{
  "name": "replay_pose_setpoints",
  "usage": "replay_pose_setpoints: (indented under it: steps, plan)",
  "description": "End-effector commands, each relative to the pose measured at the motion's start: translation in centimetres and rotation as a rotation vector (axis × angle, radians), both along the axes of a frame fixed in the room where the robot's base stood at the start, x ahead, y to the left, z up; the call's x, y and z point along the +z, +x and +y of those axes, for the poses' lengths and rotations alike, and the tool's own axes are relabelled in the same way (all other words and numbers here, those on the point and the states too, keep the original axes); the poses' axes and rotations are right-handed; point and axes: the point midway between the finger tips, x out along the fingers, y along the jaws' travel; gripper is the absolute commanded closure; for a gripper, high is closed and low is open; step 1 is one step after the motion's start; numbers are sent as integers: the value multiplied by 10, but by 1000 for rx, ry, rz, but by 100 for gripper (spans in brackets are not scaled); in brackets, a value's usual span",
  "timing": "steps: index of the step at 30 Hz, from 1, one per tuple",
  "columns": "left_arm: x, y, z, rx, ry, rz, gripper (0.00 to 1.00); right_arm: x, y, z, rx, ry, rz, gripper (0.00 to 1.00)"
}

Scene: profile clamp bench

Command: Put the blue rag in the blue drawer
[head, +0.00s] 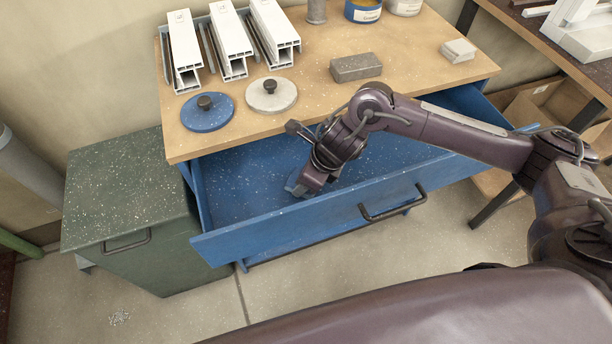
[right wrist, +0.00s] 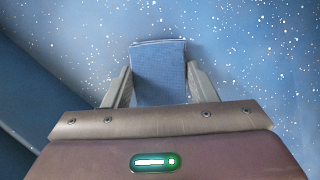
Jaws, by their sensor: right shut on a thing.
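The blue drawer (head: 240,196) is pulled open under the wooden bench top, and its inside floor is blue with white specks. My right gripper (head: 298,186) reaches down inside the drawer. In the right wrist view my right gripper (right wrist: 161,88) is shut on the folded blue rag (right wrist: 160,65), which sits between its two fingers. The drawer floor (right wrist: 255,50) fills the view behind the rag. I cannot tell whether the rag touches the floor. In the head view only a bit of the rag (head: 292,181) shows by the gripper. My left gripper is not in view.
On the bench top (head: 400,95) are white profiles (head: 225,40), a blue lid (head: 208,115), a white lid (head: 271,97), a grey block (head: 356,68), a small light block (head: 458,50) and tins (head: 363,10). A green cabinet (head: 130,200) stands left of the drawer.

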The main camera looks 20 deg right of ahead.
Motion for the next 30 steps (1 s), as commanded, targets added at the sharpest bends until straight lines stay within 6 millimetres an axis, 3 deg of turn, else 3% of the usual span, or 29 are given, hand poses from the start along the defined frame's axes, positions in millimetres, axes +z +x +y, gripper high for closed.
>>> replay_pose_setpoints:
  steps: [4,5,10,22,30]
  plan:
    - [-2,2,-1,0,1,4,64,-3,0,0,0,0,0,69]
    - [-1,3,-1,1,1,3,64,-2,0,0,0,0,0,47]
    - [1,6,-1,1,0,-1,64,-2,0,0,0,0,0,26]
    - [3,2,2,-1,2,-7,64,5,0,-1,1,0,-2,26]
    - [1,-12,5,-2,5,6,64,56,-15,-17,3,-1,-5,26]
